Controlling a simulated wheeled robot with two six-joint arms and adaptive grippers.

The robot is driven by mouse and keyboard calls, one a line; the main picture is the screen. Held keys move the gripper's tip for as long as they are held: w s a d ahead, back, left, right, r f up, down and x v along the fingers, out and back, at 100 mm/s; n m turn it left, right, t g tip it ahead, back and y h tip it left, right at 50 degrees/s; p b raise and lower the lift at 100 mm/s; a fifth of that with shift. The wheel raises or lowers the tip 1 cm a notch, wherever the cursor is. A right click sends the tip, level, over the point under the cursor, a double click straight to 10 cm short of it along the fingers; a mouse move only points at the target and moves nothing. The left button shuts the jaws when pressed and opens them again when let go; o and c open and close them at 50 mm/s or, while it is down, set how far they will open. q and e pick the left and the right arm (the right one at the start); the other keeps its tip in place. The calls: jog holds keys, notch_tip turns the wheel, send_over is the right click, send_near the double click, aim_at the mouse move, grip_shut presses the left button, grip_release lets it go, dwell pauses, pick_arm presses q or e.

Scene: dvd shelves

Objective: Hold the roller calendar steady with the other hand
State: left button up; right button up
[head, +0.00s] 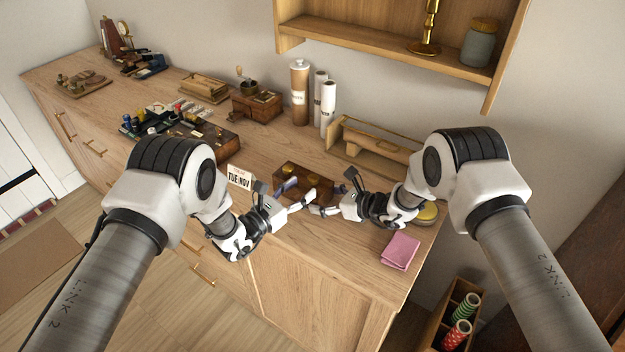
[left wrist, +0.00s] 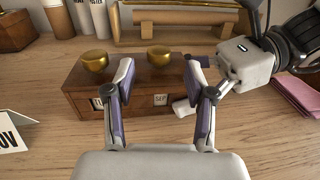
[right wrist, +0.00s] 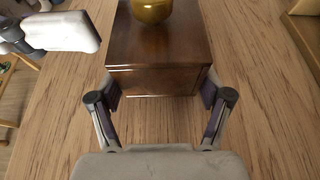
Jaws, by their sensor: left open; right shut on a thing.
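The roller calendar (head: 291,171) is a dark brown wooden box on the cabinet top. In the left wrist view the calendar (left wrist: 84,78) shows two brass knobs on top and small white windows in its front, one seeming to read SEP. My left gripper (left wrist: 158,80) is open and empty, its fingers in front of the box and apart around the right knob (left wrist: 159,55) in that view. My right gripper (right wrist: 162,95) is shut on the calendar's end (right wrist: 155,78), one finger on each side. A brass knob (right wrist: 151,10) shows above.
A white card (head: 240,177) reading TUE NOV stands left of the calendar. A pink cloth (head: 400,251) lies at the front right, near the edge. Behind are white rolls (head: 328,108), a canister (head: 299,92) and a wooden paper holder (head: 365,150). A shelf overhangs the back.

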aim_at(310, 183)
pick_arm(q)
jog(key=x, duration=0.5)
jog(key=shift+w+d, duration=0.2)
jog(key=shift+c, duration=0.4)
grip_shut()
jog(key=shift+n+t+y, duration=0.7)
jog(key=shift+t+y, duration=0.1)
jog(key=shift+y, duration=0.2)
jog(key=shift+o, duration=0.4)
grip_release()
